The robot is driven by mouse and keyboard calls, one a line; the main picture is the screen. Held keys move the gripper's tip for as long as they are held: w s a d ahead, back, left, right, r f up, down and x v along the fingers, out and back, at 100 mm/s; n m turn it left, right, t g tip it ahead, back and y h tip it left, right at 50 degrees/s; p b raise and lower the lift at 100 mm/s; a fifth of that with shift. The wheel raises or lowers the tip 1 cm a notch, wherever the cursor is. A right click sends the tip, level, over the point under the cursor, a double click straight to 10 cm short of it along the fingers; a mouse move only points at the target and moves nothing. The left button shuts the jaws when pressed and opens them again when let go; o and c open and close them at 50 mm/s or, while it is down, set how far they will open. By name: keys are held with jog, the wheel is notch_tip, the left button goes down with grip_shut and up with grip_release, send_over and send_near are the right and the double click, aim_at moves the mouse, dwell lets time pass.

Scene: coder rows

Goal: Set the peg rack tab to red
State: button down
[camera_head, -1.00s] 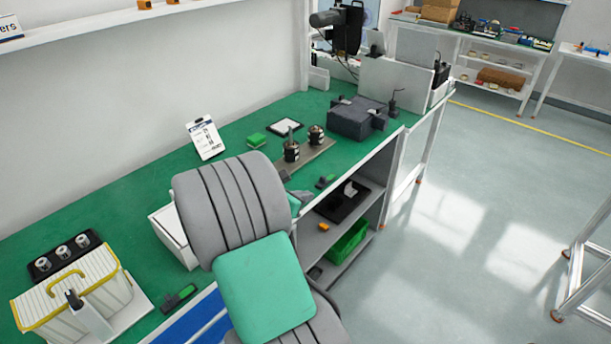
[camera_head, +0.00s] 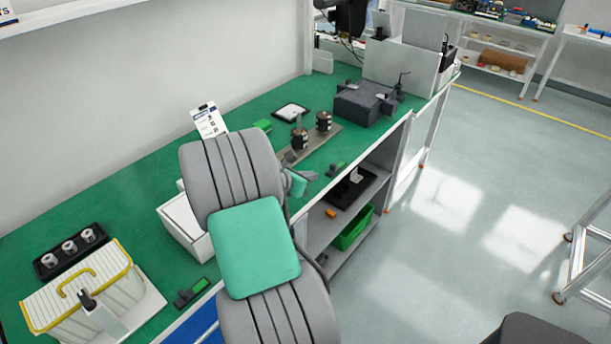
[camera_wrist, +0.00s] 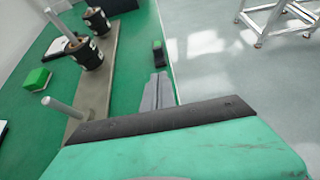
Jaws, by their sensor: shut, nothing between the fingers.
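The peg rack is a grey-brown plank (camera_head: 327,141) on the green bench, also in the wrist view (camera_wrist: 100,88). Two of its pegs carry black spools (camera_head: 299,139) (camera_head: 323,121); the peg (camera_wrist: 62,108) nearest my gripper is bare. A small black slider tab with a green part (camera_head: 337,169) lies beside the rack near the bench's front edge. It also shows in the wrist view (camera_wrist: 158,52), just beyond my fingertips and apart from them. My gripper (camera_wrist: 159,80) is shut and empty, above the bench edge. In the head view my arm partly hides it.
A similar black-and-green tab (camera_head: 192,292) lies by the white slatted box (camera_head: 85,290). A dark grey box (camera_head: 362,104), a green block (camera_head: 262,126) and a card stand (camera_head: 209,120) are on the bench.

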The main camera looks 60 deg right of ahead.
aim_at(331, 168)
jog(key=x, duration=0.2)
jog(key=r+x, duration=0.1)
jog(key=x, duration=0.2)
jog(key=d+p+x, duration=0.1)
jog(key=x, duration=0.2)
jog(key=shift+s+d+r, duration=0.15)
jog(key=shift+r, duration=0.1)
